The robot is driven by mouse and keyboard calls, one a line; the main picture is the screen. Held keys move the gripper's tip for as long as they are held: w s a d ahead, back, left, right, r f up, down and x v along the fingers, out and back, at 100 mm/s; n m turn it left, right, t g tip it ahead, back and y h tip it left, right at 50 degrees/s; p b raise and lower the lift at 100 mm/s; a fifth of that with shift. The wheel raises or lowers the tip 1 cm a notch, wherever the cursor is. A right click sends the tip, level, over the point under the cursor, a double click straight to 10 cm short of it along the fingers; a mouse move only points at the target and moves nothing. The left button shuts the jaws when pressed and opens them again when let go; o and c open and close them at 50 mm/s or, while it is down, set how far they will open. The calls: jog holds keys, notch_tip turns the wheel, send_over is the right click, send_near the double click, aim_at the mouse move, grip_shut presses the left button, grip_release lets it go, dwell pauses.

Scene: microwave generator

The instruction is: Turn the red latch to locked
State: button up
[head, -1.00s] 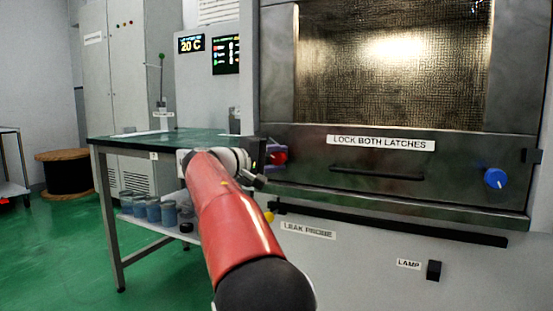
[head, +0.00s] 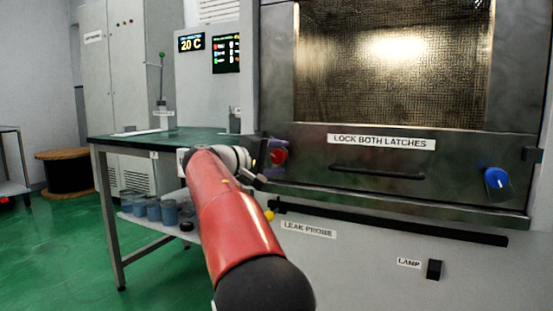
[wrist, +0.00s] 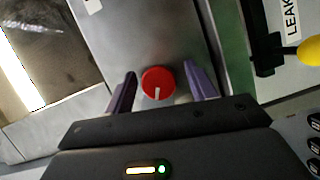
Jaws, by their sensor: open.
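The red latch (head: 279,156) is a round knob with a white pointer mark on the left of the grey metal door front. In the wrist view the red latch (wrist: 158,82) sits between the two purple fingers, and its white mark points toward the gripper body. My gripper (wrist: 161,86) is open, with one finger on each side of the knob and a visible gap at each side. In the head view my gripper (head: 275,155) is at the knob, partly hidden by my wrist.
A blue latch (head: 496,178) is at the door's right, with a handle bar (head: 377,172) between. A yellow knob (wrist: 310,50) and black bracket lie near the gripper. A green-topped table (head: 125,143) stands left, close to my arm.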

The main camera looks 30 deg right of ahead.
jog(key=v, duration=0.7)
jog(key=shift+a, duration=0.4)
jog(key=shift+s, duration=0.15)
jog(key=s+d+f+y+p, duration=0.3)
jog(key=s+f+y+p, duration=0.3)
jog(key=s, duration=0.4)
jog(key=s+a+f+y+p, duration=0.1)
jog(key=s+a+f+y, duration=0.2)
jog(key=s, duration=0.4)
jog(key=s+a+f+m+y+p, duration=0.1)
jog(key=s+a+f+y, duration=0.3)
jog(key=s, duration=0.4)
jog(key=s+a+f+y+p, duration=0.3)
jog(key=s+a+f, duration=0.3)
jog(key=s, duration=0.2)
jog(key=shift+t+y, duration=0.3)
jog(key=shift+t, duration=0.1)
jog(key=shift+a+f, duration=0.15)
jog(key=shift+f, duration=0.05)
jog(key=shift+c, duration=0.5)
